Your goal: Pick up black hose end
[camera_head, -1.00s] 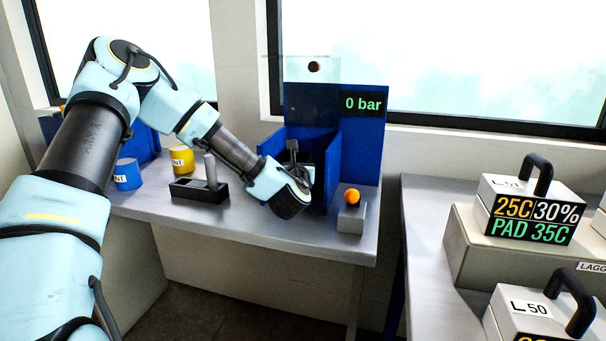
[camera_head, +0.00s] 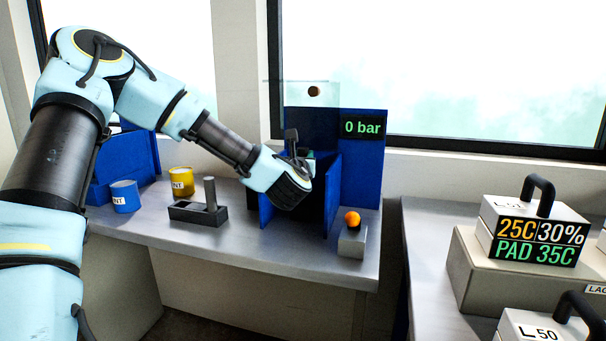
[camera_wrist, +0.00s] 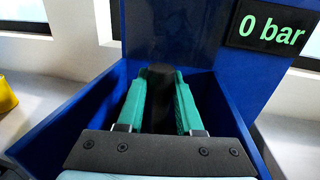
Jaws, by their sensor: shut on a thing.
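The black hose end (camera_wrist: 159,98) is an upright dark piece between the two teal fingers of my gripper (camera_wrist: 160,80) in the wrist view. The fingers press on it from both sides and my gripper is shut on it. It is held inside the blue open-topped box (camera_wrist: 60,130), in front of the blue back panel. In the head view my gripper (camera_head: 306,160) is at the blue box (camera_head: 333,190), and its hand hides most of the box inside and the hose end.
A green "0 bar" display (camera_head: 363,128) is on the back panel. An orange ball (camera_head: 352,217) sits on a grey block (camera_head: 351,241) to the right. A black lever base (camera_head: 198,213), a blue can (camera_head: 125,196) and a yellow can (camera_head: 181,181) stand left.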

